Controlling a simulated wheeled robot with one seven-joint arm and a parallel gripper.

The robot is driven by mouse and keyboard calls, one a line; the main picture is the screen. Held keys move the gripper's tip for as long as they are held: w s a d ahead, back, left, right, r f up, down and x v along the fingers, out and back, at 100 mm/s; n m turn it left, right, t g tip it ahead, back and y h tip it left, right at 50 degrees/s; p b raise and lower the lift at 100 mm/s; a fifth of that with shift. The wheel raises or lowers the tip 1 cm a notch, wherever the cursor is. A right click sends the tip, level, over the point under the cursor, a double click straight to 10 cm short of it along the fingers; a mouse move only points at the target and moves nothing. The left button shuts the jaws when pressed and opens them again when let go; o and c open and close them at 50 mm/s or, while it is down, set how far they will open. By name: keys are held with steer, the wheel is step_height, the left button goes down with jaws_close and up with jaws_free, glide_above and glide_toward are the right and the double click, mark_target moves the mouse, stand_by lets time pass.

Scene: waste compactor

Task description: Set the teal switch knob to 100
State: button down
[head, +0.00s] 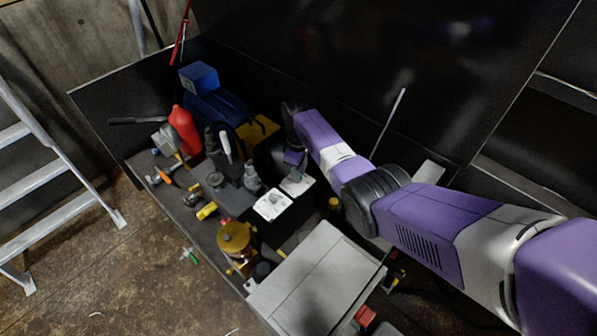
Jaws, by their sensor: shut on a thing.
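Two switch boxes with white faces stand side by side near the middle of the bench in the head view. My gripper (296,174) points down at the face of the farther switch box (300,187), at the end of my purple and white arm. It is shut on a small knob there, which I take as the teal switch knob. The fingers mostly hide the knob, so I cannot make out its colour, its pointer or the setting. The nearer switch box (268,211) has a small greyish knob on its white face, and my gripper is apart from it.
A grey lidded box (318,280) stands in front, with a yellow round device (235,238) left of it. A red bottle (185,130), a blue box (198,77) and several tools crowd the left. A thin pale rod (390,122) rises behind my arm.

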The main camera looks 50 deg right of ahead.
steer(key=shift+n, duration=0.4)
steer(key=c, duration=1.2)
jaws_free()
steer(key=shift+o, duration=0.2)
step_height(320, 180, up, 8)
steer(key=shift+f+p, duration=0.1)
steer(key=shift+p, duration=0.35)
